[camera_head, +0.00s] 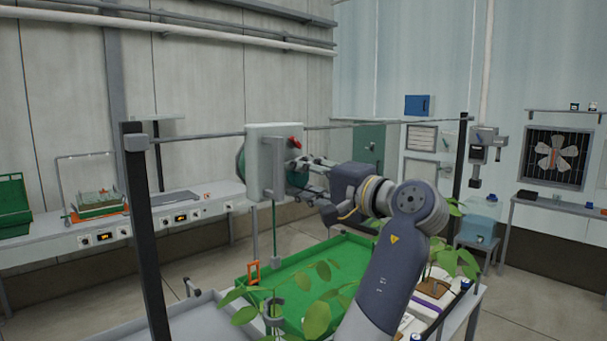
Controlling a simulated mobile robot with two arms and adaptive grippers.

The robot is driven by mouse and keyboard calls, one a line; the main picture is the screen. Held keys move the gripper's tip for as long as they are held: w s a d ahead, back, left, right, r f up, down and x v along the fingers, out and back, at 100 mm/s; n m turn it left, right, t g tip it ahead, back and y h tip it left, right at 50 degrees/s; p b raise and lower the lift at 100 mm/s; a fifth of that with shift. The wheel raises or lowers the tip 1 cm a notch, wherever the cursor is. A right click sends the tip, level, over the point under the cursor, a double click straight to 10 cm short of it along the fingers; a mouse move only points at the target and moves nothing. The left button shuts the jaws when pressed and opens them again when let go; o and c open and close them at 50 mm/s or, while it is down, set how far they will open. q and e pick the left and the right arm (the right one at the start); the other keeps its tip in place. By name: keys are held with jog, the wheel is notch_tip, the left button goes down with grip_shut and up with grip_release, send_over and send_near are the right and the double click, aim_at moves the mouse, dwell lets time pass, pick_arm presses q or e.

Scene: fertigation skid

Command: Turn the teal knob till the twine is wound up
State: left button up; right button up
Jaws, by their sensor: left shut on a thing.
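A pale upright panel (266,150) hangs on a grey rail above the green tray. A teal round part shows behind its left edge. The teal knob (297,179) is on the panel's right side, mostly hidden by my fingers. My left gripper (298,166) reaches in from the right and is shut on the knob. The green twine (274,230) hangs straight down from the panel toward the green tray (345,250); how much is wound up cannot be told. My right gripper is not in view.
A small red part (294,141) sits at the panel's upper right, close above my fingers. A dark post (146,230) stands at left. Leafy plants (317,318) and an orange frame (254,272) are below. A bench (185,214) lines the left wall.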

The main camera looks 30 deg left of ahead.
pick_arm(q)
jog(key=shift+m+p, duration=0.35)
jog(key=shift+m, duration=0.45)
jog(key=o, duration=0.8)
jog(key=v, duration=0.7)
jog(key=shift+d, duration=0.35)
jog(key=shift+s+f, duration=0.1)
